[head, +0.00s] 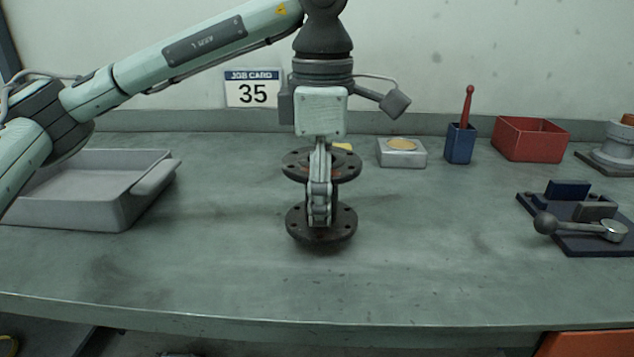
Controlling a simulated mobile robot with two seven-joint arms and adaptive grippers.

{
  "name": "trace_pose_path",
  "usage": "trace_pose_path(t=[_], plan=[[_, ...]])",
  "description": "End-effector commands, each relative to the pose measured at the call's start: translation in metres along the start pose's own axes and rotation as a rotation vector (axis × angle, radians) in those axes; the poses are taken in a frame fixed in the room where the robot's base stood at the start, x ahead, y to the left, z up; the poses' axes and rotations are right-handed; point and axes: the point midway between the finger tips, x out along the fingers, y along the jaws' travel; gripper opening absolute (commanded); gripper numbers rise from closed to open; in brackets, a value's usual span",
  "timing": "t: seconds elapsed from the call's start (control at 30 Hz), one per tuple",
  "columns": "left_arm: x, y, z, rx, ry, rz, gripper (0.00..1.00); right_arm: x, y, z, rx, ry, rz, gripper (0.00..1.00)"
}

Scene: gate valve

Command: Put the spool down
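The spool (345,222) is a dark metal piece with two round bolt-holed flanges, one above the other. It stands upright at the middle of the bench, its lower flange at or just above the surface; I cannot tell a small gap. My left gripper (320,215) points straight down at the spool. Its fingers pass in front of the upper flange and cover the neck, reaching the lower flange. They are seen edge-on, one behind the other, so the gap between them is hidden. My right gripper is not in view.
A grey tray (75,215) lies at left. Behind and right are a grey block with a tan disc (402,152), a blue holder with a red tool (460,143) and a red bin (530,139). A dark fixture with a lever (580,228) is at right. The front bench is clear.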

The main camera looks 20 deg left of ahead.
Motion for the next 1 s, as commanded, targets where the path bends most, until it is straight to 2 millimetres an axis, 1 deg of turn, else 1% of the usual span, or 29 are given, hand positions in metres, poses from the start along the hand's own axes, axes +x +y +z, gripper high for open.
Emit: trace_pose_path(t=[0.13,0.3,0.47,0.57,0.6,0.7,0.8,1.0], plan=[[0.013,0.001,0.0,-0.002,-0.003,0.003,0.1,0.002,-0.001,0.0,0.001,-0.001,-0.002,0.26],[0.015,0.001,0.0,-0.001,-0.003,0.004,0.1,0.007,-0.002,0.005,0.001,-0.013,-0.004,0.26],[0.016,0.001,0.0,-0.001,-0.003,0.003,0.1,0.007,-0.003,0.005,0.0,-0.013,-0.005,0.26],[0.017,0.001,0.0,-0.001,-0.003,0.003,0.1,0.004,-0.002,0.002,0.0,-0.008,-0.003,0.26],[0.019,0.0,0.0,-0.001,0.0,0.0,0.73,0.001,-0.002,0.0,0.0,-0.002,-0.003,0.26],[0.019,0.0,0.0,-0.001,0.0,0.0,0.85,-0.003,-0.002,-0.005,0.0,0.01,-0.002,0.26],[0.018,0.0,0.0,0.0,0.0,0.0,0.97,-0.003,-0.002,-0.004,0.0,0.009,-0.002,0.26],[0.018,0.0,0.0,-0.001,0.0,0.0,0.98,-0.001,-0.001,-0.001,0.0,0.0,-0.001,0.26]])
